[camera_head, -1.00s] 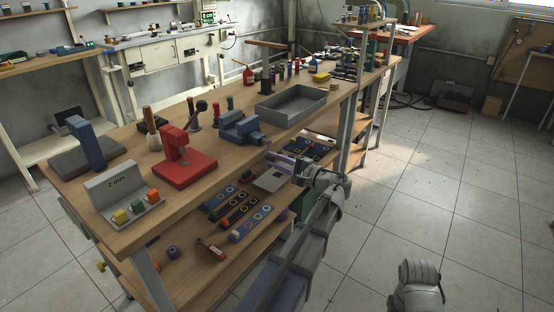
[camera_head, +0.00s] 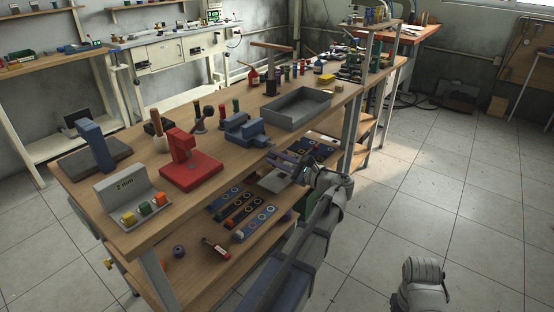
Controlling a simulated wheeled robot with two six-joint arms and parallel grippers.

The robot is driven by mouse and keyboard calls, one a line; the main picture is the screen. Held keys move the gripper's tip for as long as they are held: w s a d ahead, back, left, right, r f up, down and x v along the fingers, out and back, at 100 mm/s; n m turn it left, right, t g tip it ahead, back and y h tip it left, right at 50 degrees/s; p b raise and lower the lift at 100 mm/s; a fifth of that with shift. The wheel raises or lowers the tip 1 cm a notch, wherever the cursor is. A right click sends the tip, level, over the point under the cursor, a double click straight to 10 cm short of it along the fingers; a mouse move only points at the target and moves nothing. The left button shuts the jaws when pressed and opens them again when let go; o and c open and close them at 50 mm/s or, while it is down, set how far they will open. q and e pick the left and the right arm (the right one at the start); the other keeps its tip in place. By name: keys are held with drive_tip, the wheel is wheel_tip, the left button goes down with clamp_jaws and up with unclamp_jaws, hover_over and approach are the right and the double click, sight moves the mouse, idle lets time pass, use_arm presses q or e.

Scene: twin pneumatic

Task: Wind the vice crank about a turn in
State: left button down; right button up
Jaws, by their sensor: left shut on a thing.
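The blue vice (camera_head: 244,130) stands near the front edge of the wooden workbench (camera_head: 135,152). My left arm comes up from the bottom middle of the picture. My left gripper (camera_head: 296,166) is just off the bench's front edge, right of and below the vice in the picture. It is shut on what seems to be the vice crank. The crank is too small and too covered by the gripper to make out its angle. Part of my right arm shows at the lower right; its gripper is out of view.
A grey tray (camera_head: 296,110) sits right of the vice. Dark strips (camera_head: 242,205) lie on the lower shelf (camera_head: 190,268). The floor on the right is open.

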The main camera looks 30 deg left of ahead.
idle(0.5)
use_arm(q)
drive_tip(key=c, duration=0.8)
unclamp_jaws()
drive_tip(key=shift+s+d, duration=0.2)
drive_tip(key=shift+d, duration=1.75)
drive_tip(key=shift+s+d, duration=0.15)
drive_tip(key=shift+d, duration=1.8)
